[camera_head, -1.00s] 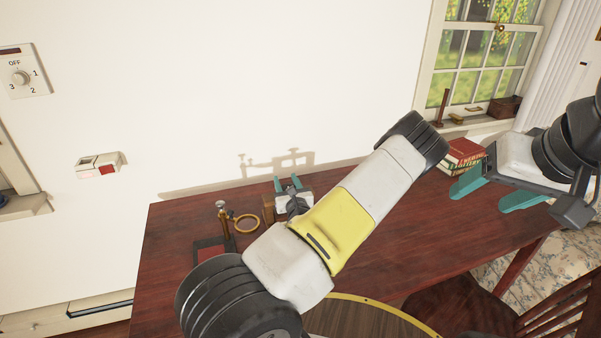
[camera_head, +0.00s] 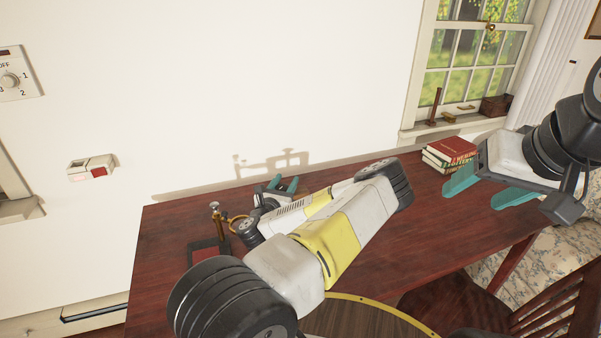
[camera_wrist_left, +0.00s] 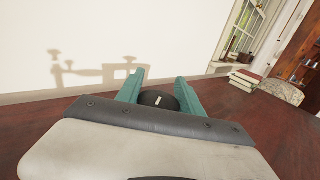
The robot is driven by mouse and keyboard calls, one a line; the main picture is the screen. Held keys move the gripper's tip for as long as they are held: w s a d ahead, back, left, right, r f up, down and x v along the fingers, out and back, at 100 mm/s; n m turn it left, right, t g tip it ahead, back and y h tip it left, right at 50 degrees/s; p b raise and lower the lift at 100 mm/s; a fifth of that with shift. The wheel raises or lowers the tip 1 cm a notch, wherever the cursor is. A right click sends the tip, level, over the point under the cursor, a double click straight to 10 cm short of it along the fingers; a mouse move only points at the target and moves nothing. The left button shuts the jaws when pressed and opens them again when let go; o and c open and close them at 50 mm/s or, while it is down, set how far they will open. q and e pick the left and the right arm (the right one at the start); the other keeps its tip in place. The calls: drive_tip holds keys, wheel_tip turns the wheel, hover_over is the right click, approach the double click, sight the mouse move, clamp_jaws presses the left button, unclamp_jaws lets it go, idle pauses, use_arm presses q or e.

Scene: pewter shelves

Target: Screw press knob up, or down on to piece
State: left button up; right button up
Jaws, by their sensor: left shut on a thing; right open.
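A dark round knob (camera_wrist_left: 158,98) with a pale mark on top sits between the teal fingers in the left wrist view. My left gripper (camera_wrist_left: 160,92) is shut on it. In the head view my left gripper (camera_head: 283,184) is at the far side of the table, and my own wrist and forearm hide the knob and the rest of the press. The piece under the press cannot be seen. My right gripper (camera_head: 490,190) is open and empty above the right part of the table, apart from the press.
The red-brown table (camera_head: 420,215) is mostly clear on the right. A magnifier stand (camera_head: 216,225) is left of my left wrist. Stacked books (camera_head: 450,152) lie near my right gripper. A wooden chair (camera_head: 465,300) is in front, and the wall (camera_head: 330,90) is behind.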

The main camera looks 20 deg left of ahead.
use_arm(q)
drive_tip(key=shift+r, duration=0.1)
idle(0.3)
drive_tip(key=o, duration=1.4)
drive_tip(key=s, duration=0.6)
drive_tip(key=shift+s+f, duration=0.25)
drive_tip(key=shift+s, duration=0.05)
drive_tip(key=shift+s+r, duration=0.2)
drive_tip(key=shift+s, duration=0.4)
